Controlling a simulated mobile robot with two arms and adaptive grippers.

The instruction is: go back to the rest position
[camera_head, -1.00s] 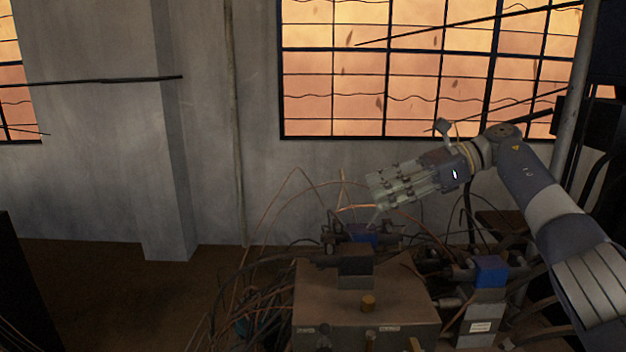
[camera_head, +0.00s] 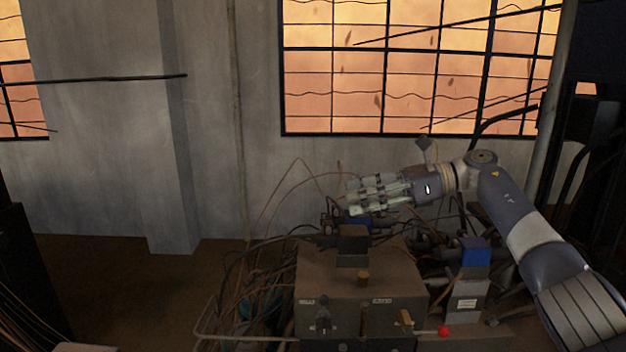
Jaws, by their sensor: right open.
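My right gripper (camera_head: 368,192) is in the head view, right of centre, with its fingers pointing left. It is open and I see nothing held in it. It is above and behind the brown metal box (camera_head: 350,288), in front of the grey wall. My right arm (camera_head: 520,222) comes in from the lower right. My left gripper is not in view. I see no flap disc.
Loose cables and wires (camera_head: 250,275) tangle around the box. A blue-topped device (camera_head: 474,255) stands right of it, and a red knob (camera_head: 443,331) shows at the lower right. A grey pillar (camera_head: 172,130) stands at left. The floor (camera_head: 150,290) at lower left is largely clear.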

